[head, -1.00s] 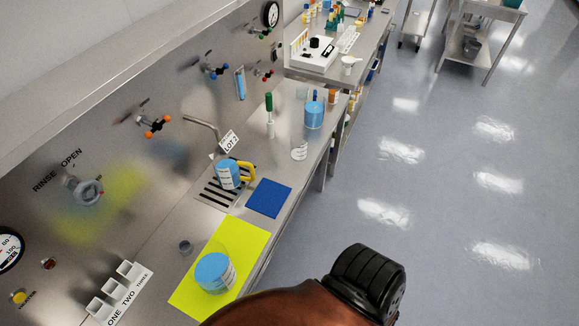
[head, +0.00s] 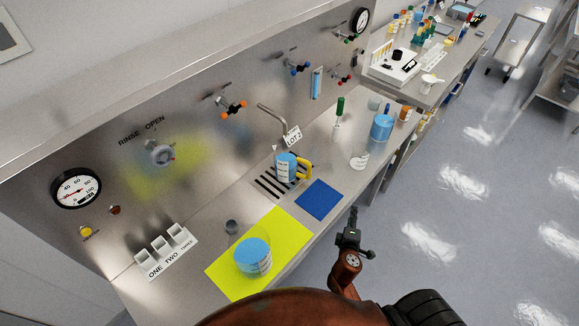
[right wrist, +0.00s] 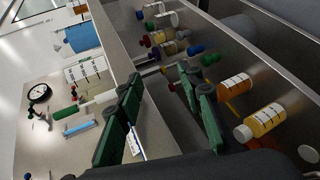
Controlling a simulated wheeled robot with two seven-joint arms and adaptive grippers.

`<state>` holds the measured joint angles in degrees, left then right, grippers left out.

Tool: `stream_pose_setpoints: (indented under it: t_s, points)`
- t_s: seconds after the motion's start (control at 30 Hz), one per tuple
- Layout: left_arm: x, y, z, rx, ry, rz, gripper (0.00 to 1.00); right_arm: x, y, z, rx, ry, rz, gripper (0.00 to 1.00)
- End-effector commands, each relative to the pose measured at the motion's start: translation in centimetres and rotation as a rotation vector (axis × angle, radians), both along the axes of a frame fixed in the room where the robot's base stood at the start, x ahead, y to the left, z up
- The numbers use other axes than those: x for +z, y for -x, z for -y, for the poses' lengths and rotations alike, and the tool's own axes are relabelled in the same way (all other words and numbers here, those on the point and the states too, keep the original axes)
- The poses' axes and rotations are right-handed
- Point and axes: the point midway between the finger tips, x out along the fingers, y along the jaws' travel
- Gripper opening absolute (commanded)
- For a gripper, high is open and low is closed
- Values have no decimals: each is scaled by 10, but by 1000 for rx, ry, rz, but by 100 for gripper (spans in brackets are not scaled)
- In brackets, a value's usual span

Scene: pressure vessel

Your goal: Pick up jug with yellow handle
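The jug with the yellow handle (head: 286,167) is small and blue with a white label. It stands upright on the slotted drain grate below the tap, its yellow handle on the right side. My right gripper (head: 351,229) is apart from it, right of the bench's front edge and nearer to me. In the right wrist view the right gripper (right wrist: 165,103) has its two green-faced fingers spread with nothing held between them. I cannot make out the yellow handle in that view. My left gripper is not in view.
A blue mat (head: 318,200) lies beside the grate. A blue-topped container (head: 253,257) stands on the yellow mat (head: 222,273). The tap (head: 272,118) rises behind the jug. A larger blue container (head: 382,127) stands farther back. Several bottles, including an orange one (right wrist: 264,120), sit beyond the bench edge.

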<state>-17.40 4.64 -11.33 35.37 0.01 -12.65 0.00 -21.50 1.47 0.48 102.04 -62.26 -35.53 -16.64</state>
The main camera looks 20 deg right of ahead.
Motion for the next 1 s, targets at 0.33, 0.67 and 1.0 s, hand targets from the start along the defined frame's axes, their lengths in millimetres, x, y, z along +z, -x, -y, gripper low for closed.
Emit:
stream_pose_setpoints:
  t_s: [0.33, 0.67, 1.0]
  points:
    - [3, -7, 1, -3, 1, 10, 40, 156, -35, -14, 129, 613, 0, 34]
    - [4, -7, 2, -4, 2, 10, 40, 146, -102, -98, 470, 1278, -330, 34]
    - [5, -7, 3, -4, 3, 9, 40, 114, -127, -119, 607, 1499, -508, 34]
